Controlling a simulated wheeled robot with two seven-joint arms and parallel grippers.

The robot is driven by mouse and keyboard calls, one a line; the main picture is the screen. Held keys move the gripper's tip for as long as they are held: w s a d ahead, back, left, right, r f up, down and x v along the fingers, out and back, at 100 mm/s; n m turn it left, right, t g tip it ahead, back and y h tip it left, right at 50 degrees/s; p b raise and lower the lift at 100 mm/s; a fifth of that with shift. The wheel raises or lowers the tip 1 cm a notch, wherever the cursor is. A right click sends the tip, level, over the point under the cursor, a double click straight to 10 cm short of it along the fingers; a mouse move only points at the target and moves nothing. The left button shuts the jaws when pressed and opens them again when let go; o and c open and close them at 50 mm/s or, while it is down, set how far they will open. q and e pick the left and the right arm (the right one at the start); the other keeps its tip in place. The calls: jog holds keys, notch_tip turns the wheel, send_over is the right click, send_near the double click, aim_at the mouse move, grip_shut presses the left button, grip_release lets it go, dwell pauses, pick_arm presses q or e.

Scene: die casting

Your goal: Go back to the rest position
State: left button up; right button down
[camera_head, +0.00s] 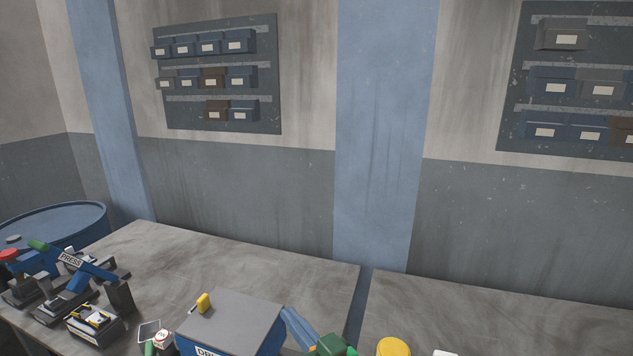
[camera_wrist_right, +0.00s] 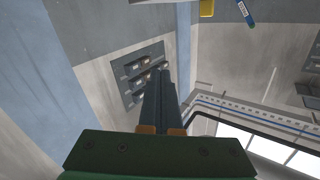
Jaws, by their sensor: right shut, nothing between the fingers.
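My right gripper (camera_head: 287,312) shows at the bottom middle of the head view. Its green body is at the lower edge and its blue-grey fingers point up and to the left, beside the blue box with a grey lid (camera_head: 232,318). In the right wrist view the right gripper's dark fingers (camera_wrist_right: 161,72) lie together, with nothing held between them. They point toward the wall and its bin rack. My left gripper is not in view.
A press (camera_head: 78,285) stands on the left of the table (camera_head: 180,255), near a blue drum (camera_head: 60,218). A yellow round thing (camera_head: 393,347) is right of my right gripper. A gap divides the two tables. The table's back middle and the right table (camera_head: 490,320) are mostly clear.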

jog(key=s+d+f+m+g+h, duration=0.45)
jog(key=s+d+f+h, duration=0.45)
jog(key=d+f, duration=0.4)
jog(key=s+d+f+n+g+h, duration=0.1)
jog(key=s+d+f+g, duration=0.25)
jog(key=s, duration=0.45)
jog(key=s+d+f+n+g, duration=0.1)
jog(key=s+d+f+g, duration=0.25)
jog(key=s, duration=0.55)
notch_tip(320, 180, down, 19)
jog(key=s+g+b, duration=0.1)
jog(key=s+b, duration=0.1)
jog(key=s+d+f+g, duration=0.1)
jog(key=s+d+f, duration=0.1)
jog(key=s+f, duration=0.9)
jog(key=shift+s+d+f+b, duration=0.35)
jog(key=shift+s+d, duration=0.05)
jog(key=shift+s, duration=0.35)
